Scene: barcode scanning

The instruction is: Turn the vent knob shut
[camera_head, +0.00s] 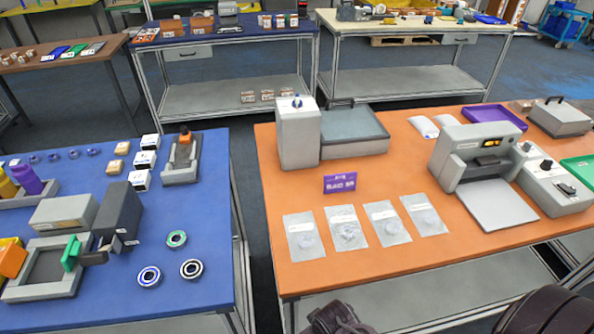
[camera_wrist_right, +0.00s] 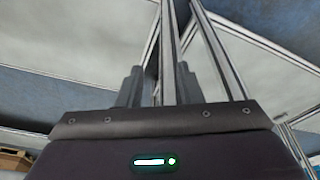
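A grey upright box (camera_head: 298,135) stands at the back left of the orange table, with a small blue-topped knob (camera_head: 297,101) on it. A shallow grey chamber with a dark lid (camera_head: 353,123) adjoins its right side. I cannot tell the knob's setting. Another dark knob (camera_head: 545,164) sits on the control box of the machine at the right. In the right wrist view my right gripper (camera_wrist_right: 160,88) shows two dark fingers apart, with nothing seen between them. The knobs are not in that view. My left gripper cannot be made out.
The orange table (camera_head: 276,196) also holds several clear pouches (camera_head: 350,231), a purple sign (camera_head: 340,184) and a grey sealing machine (camera_head: 461,161). A blue table (camera_head: 205,283) with boxes and rings stands left, across a gap. Dark parts of my arms show at the bottom edge.

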